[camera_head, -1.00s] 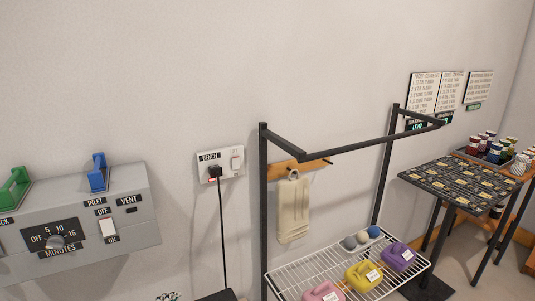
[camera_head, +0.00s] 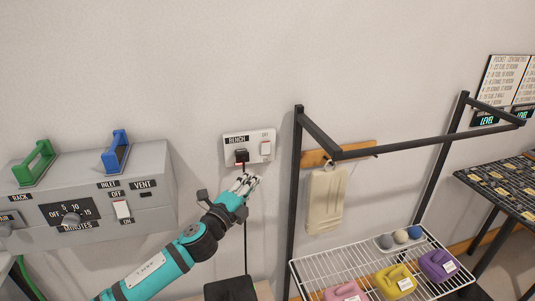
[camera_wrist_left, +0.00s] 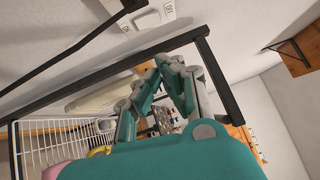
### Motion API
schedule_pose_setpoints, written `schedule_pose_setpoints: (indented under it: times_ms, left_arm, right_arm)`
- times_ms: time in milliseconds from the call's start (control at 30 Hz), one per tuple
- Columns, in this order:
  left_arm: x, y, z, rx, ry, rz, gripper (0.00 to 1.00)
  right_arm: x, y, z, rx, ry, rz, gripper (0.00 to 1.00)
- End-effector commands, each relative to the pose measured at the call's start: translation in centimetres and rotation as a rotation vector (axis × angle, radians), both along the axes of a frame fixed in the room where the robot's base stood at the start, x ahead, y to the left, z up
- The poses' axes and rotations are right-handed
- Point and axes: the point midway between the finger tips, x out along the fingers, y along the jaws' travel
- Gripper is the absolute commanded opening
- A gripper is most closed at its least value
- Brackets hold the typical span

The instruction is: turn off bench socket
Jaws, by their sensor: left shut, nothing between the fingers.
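The bench socket (camera_head: 234,148) is a pale plate on the wall, labelled BENCH, with a black plug (camera_head: 242,156) and cord. Its white rocker switch (camera_head: 265,148) sits at the plate's right side under an OFF label; its position is too small to tell. My left gripper (camera_head: 252,180) is shut and empty, just below the plate, apparently apart from it. In the left wrist view, the closed fingers (camera_wrist_left: 170,62) point up toward the socket plate (camera_wrist_left: 150,20), which is partly cut off at the top edge. My right gripper is not in view.
A wire shelf (camera_head: 335,272) holds coloured jugs. A grey control box (camera_head: 150,215) with green and blue handles is at left. The wall above is clear.

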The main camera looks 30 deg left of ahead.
Motion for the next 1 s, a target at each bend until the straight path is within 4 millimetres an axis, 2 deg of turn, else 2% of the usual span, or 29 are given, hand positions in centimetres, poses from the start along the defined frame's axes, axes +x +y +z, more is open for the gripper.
schedule_pose_setpoints:
  times_ms: [167, 367, 567, 600, 800, 1000]
  left_arm:
    - [1.8, 0.2, 0.5, -0.002, -0.002, 0.003, 0.00]
    - [5.9, 0.5, 1.0, -0.002, -0.002, 0.003, 0.00]
    - [10.0, 0.8, 1.3, -0.003, -0.001, 0.003, 0.00]
    - [10.5, 1.3, 1.3, -0.001, 0.001, 0.003, 0.00]
    - [12.0, 3.2, 1.4, -0.002, 0.001, 0.002, 0.00]
    - [12.4, 3.8, 1.3, -0.001, 0.002, 0.001, 0.00]
  right_arm:
    - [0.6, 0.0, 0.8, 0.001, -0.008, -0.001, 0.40]
    - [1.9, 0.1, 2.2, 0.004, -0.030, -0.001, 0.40]
    - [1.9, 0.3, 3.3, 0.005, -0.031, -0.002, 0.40]
    - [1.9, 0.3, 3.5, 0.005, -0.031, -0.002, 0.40]
    - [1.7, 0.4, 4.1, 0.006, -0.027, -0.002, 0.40]
    - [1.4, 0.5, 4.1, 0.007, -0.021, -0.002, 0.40]
